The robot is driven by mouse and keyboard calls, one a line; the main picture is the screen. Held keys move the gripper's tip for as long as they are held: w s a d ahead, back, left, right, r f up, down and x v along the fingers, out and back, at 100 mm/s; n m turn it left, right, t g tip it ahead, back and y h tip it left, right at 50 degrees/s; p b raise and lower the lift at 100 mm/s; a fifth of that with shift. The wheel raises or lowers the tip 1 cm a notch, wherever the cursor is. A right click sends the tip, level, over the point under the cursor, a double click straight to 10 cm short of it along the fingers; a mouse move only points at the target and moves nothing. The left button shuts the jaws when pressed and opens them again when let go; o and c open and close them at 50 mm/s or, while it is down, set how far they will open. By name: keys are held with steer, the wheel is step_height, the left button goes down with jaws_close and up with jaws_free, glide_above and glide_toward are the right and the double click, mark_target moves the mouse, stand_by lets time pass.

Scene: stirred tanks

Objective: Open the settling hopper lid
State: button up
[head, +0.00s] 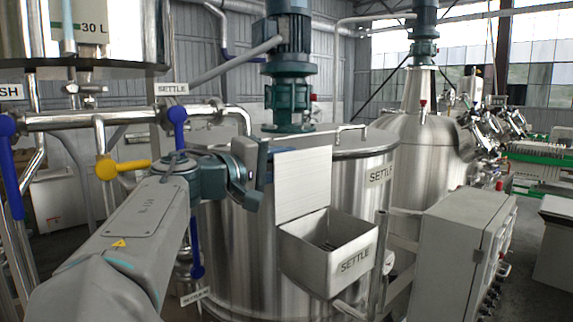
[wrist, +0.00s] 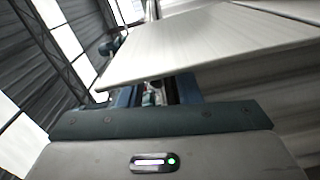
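The settling hopper (head: 327,262) is a grey open-topped box labelled SETTLE on the front of the steel tank. Its lid (head: 303,183) is a pale flat panel standing about upright at the back of the box, so the box's inside shows. My gripper (head: 264,163) is at the lid's left edge, near its upper part. In the wrist view the lid (wrist: 205,48) is a broad pale plate close in front of my gripper (wrist: 158,92). The blue fingers stand apart with a gap between them. The plate hides their tips, so contact is unclear.
The steel settling tank (head: 232,240) stands behind the hopper, with a motor (head: 289,60) above it. A grey control box (head: 462,250) stands at the right. Pipes with a yellow valve handle (head: 122,168) and blue handles (head: 196,245) are near my arm at the left.

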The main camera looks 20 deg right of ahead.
steer(key=b+v, duration=0.2)
steer(key=v, duration=1)
steer(key=shift+a, duration=0.35)
steer(key=shift+s, duration=0.15)
